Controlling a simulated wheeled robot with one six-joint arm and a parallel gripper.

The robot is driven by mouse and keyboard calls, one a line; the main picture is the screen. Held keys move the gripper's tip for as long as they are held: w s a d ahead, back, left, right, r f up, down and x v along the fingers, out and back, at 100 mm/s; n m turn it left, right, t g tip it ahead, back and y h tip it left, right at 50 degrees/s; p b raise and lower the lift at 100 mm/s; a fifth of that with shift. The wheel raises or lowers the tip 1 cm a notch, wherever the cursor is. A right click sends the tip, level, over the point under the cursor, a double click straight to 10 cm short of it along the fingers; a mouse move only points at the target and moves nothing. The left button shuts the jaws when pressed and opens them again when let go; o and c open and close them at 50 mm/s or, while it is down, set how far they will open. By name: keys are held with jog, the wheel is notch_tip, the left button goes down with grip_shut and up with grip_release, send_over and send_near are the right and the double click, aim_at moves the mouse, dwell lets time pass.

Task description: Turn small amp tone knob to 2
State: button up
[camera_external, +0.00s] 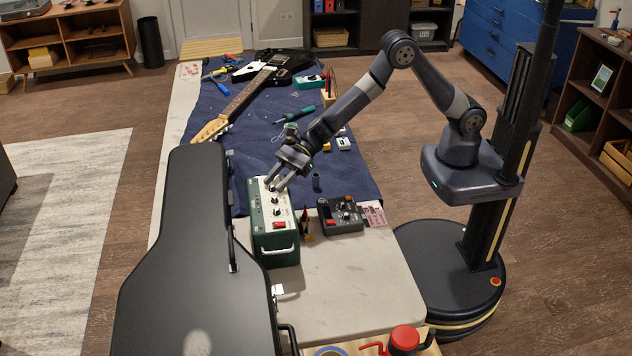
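The small amp (272,218) is a green box with a cream top panel, standing upright on the near part of the workbench. Its top carries several dark knobs in a row, among them a knob (277,212) near the middle, and a red switch (279,226) nearer the handle. I cannot read the labels or the dial numbers. My gripper (275,185) points down at the far end of the amp's top panel, at or just above the far knob there. The fingertips cover that knob, so I cannot tell whether they touch it or how far apart they are.
A black guitar case (190,270) stands close left of the amp. A dark grey box with knobs (341,215) sits to the right. An electric guitar (255,85) and tools lie on the blue cloth (235,150) behind. The near right of the bench (360,280) is clear.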

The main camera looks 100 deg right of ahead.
jog(key=shift+c, duration=0.5)
grip_shut()
jog(key=shift+d+r+n+g+y+p, duration=0.1)
jog(key=shift+r+n+g+y+p, duration=0.05)
jog(key=shift+n+g+y+p, duration=0.2)
jog(key=shift+w+d+n+g+y+p, duration=0.15)
jog(key=shift+w+n+g+y+p, duration=0.05)
jog(key=shift+n+g+y+p, duration=0.65)
jog(key=n+g, duration=0.1)
jog(key=n+g+y, duration=0.2)
jog(key=shift+w+d+f+n, duration=0.15)
jog(key=shift+w+f+n, duration=0.05)
jog(key=shift+w+n, duration=0.1)
jog(key=shift+w+n+g, duration=0.1)
jog(key=shift+n+g, duration=0.5)
jog(key=shift+g, duration=0.1)
jog(key=shift+r+y, duration=0.1)
jog(key=shift+y, duration=0.3)
